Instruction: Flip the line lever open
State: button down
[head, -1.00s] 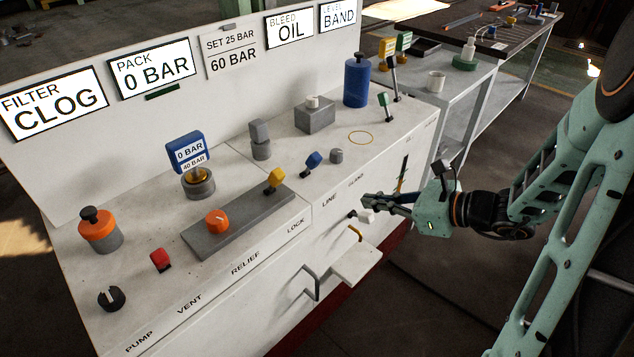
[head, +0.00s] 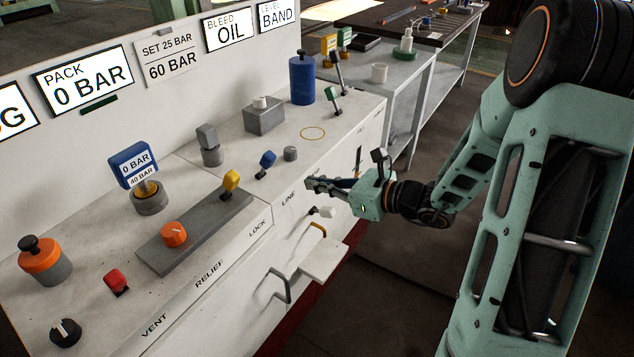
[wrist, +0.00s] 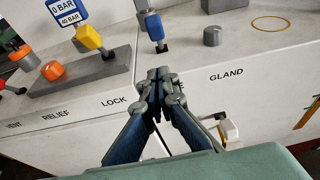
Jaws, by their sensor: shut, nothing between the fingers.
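The line lever is a small blue-headed lever (head: 267,160) on the panel top, behind the LINE label (head: 289,198). Its head leans over a dark stem. In the wrist view the blue lever (wrist: 153,28) stands just beyond my fingertips, slightly left of centre. My gripper (head: 312,183) is at the front edge of the panel, to the right of the lever in the head view and apart from it. Its fingers (wrist: 160,75) are shut together with nothing between them, and they cover part of the LINE label in the wrist view.
A yellow lever (head: 230,181) and an orange knob (head: 174,235) stand on a grey plate to the left. A grey knob (head: 290,154) is right of the blue lever. A drawer handle (head: 280,285) and a small shelf (head: 325,262) jut from the panel's front.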

aim_at(271, 165)
jog(key=x, duration=0.3)
jog(key=r+x, duration=0.1)
jog(key=x, duration=0.1)
jog(key=r+b+x, duration=0.1)
jog(key=x, duration=0.2)
jog(key=shift+w+a, duration=0.35)
jog(key=shift+a, duration=0.15)
jog(key=shift+w+a+r, duration=0.15)
jog(key=shift+w+a, duration=0.15)
jog(key=shift+a, duration=0.05)
jog(key=shift+r, duration=0.15)
jog(key=shift+w+a+r+h+p, duration=0.15)
jog(key=shift+h+p, duration=0.15)
jog(key=shift+p, duration=0.5)
